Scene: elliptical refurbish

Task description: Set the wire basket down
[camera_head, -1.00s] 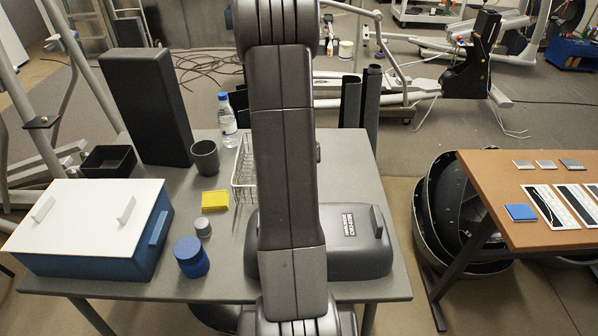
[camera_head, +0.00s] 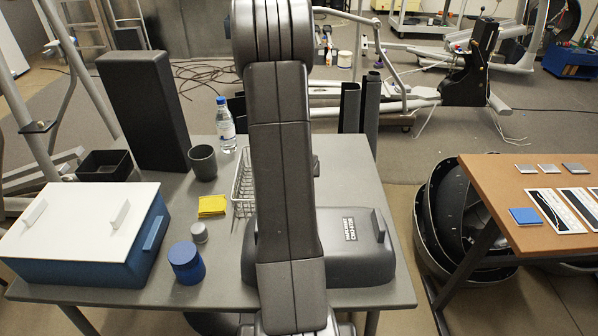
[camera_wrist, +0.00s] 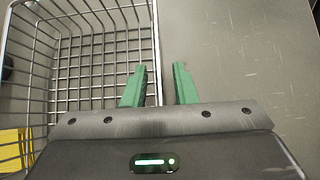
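The wire basket (camera_head: 242,184) is a silver wire-mesh basket on the grey table (camera_head: 345,185), partly hidden behind my arm in the head view. It looks level, with its base at or very near the tabletop. In the wrist view the basket (camera_wrist: 85,60) fills the left side, and its right wall runs between my green fingertips. My gripper (camera_wrist: 159,82) is open, with the left finger on the basket's inner side and the right finger outside, over bare table. A gap shows between the fingers. The head view hides my gripper behind the arm.
Left of the basket are a dark mug (camera_head: 203,162), bottle (camera_head: 226,124), yellow sponge (camera_head: 212,206), grey jar (camera_head: 199,232) and blue jar (camera_head: 186,262). A dark case (camera_head: 340,255) is in front. A tall black block (camera_head: 146,110) stands at back left. The table's right part is clear.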

